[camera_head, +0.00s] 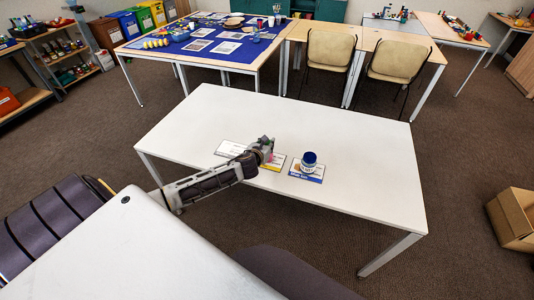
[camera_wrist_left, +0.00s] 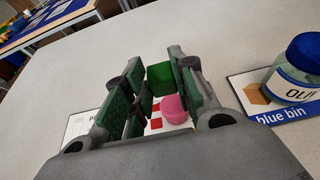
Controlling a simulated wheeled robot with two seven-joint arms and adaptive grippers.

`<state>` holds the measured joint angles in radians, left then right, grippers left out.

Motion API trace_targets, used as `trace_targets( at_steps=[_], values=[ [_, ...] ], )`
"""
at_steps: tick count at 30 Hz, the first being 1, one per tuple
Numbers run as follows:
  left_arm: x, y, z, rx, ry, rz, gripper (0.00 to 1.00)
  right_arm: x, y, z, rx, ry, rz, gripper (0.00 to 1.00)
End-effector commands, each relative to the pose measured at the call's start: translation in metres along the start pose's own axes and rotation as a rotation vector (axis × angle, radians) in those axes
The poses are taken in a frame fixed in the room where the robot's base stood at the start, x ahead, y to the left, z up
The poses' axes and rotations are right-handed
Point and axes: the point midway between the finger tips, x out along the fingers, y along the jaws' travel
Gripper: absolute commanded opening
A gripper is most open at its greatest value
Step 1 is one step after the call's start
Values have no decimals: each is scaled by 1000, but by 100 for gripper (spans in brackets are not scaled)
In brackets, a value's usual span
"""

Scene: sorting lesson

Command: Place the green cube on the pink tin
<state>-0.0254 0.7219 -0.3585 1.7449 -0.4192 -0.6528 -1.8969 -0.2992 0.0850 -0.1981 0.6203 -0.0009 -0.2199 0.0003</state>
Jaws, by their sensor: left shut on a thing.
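My left gripper (camera_head: 266,146) reaches in from the left over the white table. In the left wrist view, its green-padded fingers (camera_wrist_left: 160,85) are shut on the green cube (camera_wrist_left: 160,76). The pink tin (camera_wrist_left: 173,108) shows between the fingers, lower in that picture than the cube, by a card with red squares. I cannot tell whether cube and tin touch. In the head view the gripper largely hides the cube and the tin; a little pink shows beneath it. My right gripper is not in view.
A blue-lidded jar (camera_head: 309,159) stands on the blue bin card (camera_head: 304,176), just right of the gripper. A yellow-edged card (camera_head: 278,162) and a white card (camera_head: 229,148) lie near the gripper. The white table (camera_head: 350,150) is otherwise clear.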

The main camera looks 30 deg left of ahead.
Motion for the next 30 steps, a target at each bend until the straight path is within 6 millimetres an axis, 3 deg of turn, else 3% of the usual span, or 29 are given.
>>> trace_targets(
  at_steps=[5, 17, 30],
  values=[
    [5, 0, -11, -1, -1, 1, 7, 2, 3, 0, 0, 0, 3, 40],
    [6, 0, -13, -1, -1, 0, 7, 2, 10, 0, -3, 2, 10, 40],
    [19, 0, -46, -1, 1, 1, 7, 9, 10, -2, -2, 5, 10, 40]
  ],
)
